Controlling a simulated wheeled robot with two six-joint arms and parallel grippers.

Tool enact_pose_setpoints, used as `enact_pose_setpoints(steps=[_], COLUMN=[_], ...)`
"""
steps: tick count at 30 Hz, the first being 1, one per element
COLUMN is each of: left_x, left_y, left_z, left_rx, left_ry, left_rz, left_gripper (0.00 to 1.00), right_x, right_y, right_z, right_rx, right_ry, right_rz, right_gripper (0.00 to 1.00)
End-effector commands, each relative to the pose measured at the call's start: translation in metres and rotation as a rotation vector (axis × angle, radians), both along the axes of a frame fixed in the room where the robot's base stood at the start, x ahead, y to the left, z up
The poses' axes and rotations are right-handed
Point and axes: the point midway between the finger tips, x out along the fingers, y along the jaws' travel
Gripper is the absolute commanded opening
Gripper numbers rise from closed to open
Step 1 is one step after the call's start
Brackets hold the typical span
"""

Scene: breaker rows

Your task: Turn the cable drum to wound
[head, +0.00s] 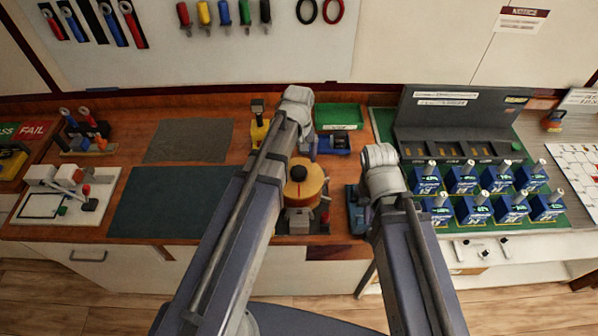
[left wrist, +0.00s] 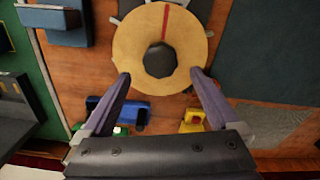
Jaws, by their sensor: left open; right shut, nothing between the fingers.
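The cable drum (head: 312,190) is a round, tan-orange disc with a dark centre knob, on a base near the bench's front edge. In the left wrist view the drum (left wrist: 190,45) shows a red radial mark on the side away from my gripper. My left gripper (left wrist: 160,76) is open, its fingertips apart at either side of the drum's near rim in that view. I cannot tell whether they touch it. In the head view my left gripper (head: 303,146) is mostly hidden by its arm. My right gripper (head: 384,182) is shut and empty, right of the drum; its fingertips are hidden.
A yellow device (head: 258,132), a blue device (head: 334,145) and a green tray (head: 338,116) stand behind the drum. A blue box (head: 356,212) is close on its right. Several blue breakers (head: 465,180) stand further right. A dark mat (head: 165,203) lies clear at left.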

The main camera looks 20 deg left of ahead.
Motion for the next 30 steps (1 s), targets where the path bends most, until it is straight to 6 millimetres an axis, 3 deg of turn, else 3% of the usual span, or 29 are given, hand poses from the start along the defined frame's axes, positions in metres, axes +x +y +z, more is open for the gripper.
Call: enact_pose_setpoints(steps=[1,9,21,30], left_x=[0.000,0.000,0.000,0.000], left_y=[0.000,0.000,0.000,0.000], left_z=[-0.013,-0.046,-0.050,-0.051], left_rx=[0.000,0.000,0.000,0.000], left_ry=[0.000,0.000,0.000,0.000], left_rz=[0.000,-0.001,-0.001,0.000], left_gripper=[0.96,0.96,0.96,0.63], right_x=[0.000,0.000,0.000,0.000], right_y=[0.000,0.000,0.000,0.000], right_z=[-0.013,-0.046,-0.050,-0.051], right_rx=[0.000,-0.002,-0.002,-0.002], right_ry=[0.000,0.000,0.000,0.000], right_rz=[0.002,0.008,0.009,0.009], right_gripper=[0.00,0.00,0.00,0.00])
